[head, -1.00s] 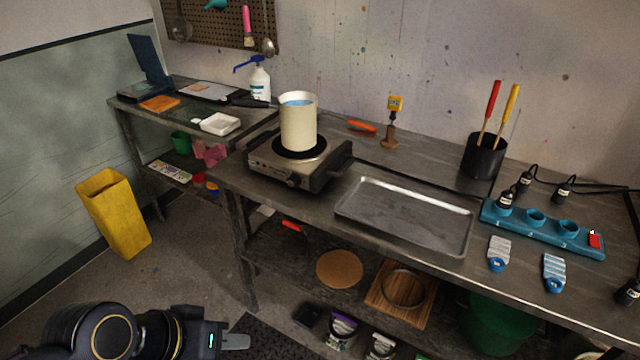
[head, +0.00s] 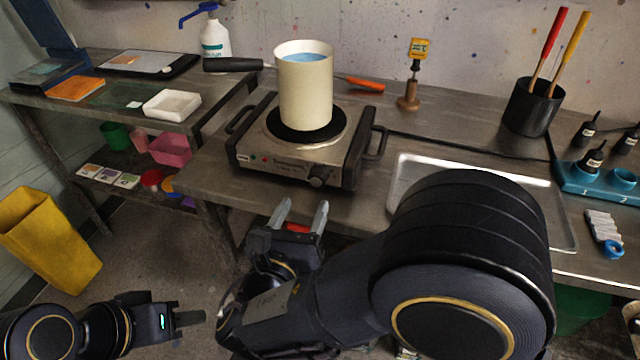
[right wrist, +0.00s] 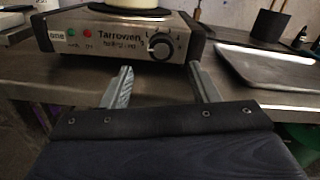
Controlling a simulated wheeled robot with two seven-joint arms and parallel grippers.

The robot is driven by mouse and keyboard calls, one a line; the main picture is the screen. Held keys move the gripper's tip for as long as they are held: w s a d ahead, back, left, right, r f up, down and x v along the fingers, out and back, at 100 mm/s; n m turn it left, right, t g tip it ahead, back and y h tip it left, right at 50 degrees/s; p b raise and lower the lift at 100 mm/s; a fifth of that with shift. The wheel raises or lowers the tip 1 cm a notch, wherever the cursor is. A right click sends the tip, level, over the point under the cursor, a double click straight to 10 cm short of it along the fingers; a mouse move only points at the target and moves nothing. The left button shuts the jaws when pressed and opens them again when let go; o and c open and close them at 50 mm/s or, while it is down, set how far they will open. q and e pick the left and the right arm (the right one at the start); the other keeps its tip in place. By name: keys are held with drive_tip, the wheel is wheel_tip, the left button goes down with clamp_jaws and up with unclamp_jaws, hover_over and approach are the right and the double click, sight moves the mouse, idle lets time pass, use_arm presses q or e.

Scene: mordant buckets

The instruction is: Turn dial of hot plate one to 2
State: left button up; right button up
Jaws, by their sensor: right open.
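The hot plate (head: 290,150) is a silver box with black sides on the bench, and a tall cream pot (head: 305,92) with blue liquid stands on its black burner. Its dial (head: 318,176) is a dark knob at the right of the front panel; the dial also shows in the right wrist view (right wrist: 159,46), close up. My right gripper (head: 302,212) is open and empty, in front of and below the hot plate, apart from the dial. In the right wrist view its fingers (right wrist: 165,85) point towards the panel. My left gripper (head: 190,318) is low at the left; its finger opening is unclear.
A metal tray (head: 400,180) lies right of the hot plate, partly hidden by my right arm. A black holder (head: 530,108) with two handled tools stands at the back right. A white dish (head: 172,105) sits on the left bench. The bench's front edge runs below the hot plate.

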sight(315, 183)
drive_tip(key=x, duration=0.7)
drive_tip(key=shift+d, duration=0.1)
drive_tip(key=shift+c, duration=0.4)
drive_tip(key=c, duration=0.9)
drive_tip(key=shift+f+m+b, duration=0.25)
drive_tip(key=shift+m+b, duration=0.75)
drive_tip(key=shift+b, duration=0.15)
drive_tip(key=m+b, duration=0.9)
drive_tip(key=b, duration=0.2)
drive_tip(key=shift+f+m, duration=0.1)
drive_tip(key=shift+m, duration=0.2)
drive_tip(key=shift+r+m+b, duration=0.25)
drive_tip(key=shift+m+b, duration=1.15)
drive_tip(key=shift+b, duration=0.2)
